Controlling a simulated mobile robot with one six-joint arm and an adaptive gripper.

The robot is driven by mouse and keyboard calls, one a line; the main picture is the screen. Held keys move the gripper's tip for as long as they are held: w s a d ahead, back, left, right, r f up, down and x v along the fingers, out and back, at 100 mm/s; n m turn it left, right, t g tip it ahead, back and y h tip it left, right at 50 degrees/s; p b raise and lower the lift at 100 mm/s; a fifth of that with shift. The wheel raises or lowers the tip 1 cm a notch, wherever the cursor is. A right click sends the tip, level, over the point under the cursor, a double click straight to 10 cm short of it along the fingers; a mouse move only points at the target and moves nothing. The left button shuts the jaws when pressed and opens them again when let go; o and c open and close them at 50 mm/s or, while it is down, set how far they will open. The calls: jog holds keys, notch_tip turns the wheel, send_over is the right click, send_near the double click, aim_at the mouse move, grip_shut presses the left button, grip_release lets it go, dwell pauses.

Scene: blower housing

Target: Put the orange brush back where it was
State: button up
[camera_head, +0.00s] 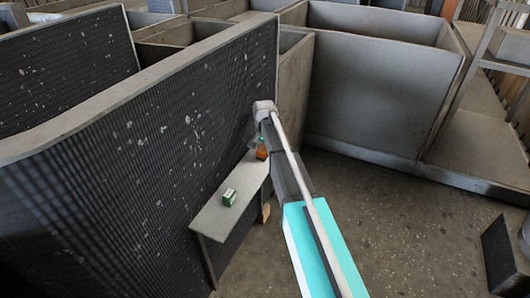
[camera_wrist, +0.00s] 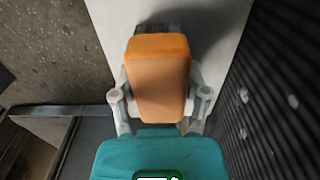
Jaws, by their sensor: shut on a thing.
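The orange brush (camera_wrist: 157,78) shows in the wrist view as an orange block between the two fingers of my gripper (camera_wrist: 160,105). My gripper is shut on it. A grey shelf (camera_wrist: 112,18) lies behind the brush in that view; I cannot tell whether the brush touches it. In the head view a small part of the orange brush (camera_head: 262,153) shows over the far end of the shelf (camera_head: 212,220), beside my arm. My gripper is mostly hidden there by my arm.
A small green box (camera_head: 229,197) stands on the nearer part of the shelf. A dark ribbed panel (camera_head: 130,160) with pale specks rises along the shelf's left side. Grey bins (camera_head: 375,90) stand behind.

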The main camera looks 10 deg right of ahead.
jog(key=shift+f, duration=0.15)
jog(key=o, duration=1)
notch_tip(320, 180, up, 12)
jog(key=p, duration=1.2)
jog(key=shift+r, duration=0.2)
dwell(0.3)
jog(key=s+n, duration=0.2)
jog(key=s, duration=0.7)
jog(key=s+n, duration=0.2)
jog(key=s, duration=0.8)
jog(key=s+n, duration=0.3)
jog(key=s, duration=0.7)
jog(key=shift+d, duration=0.3)
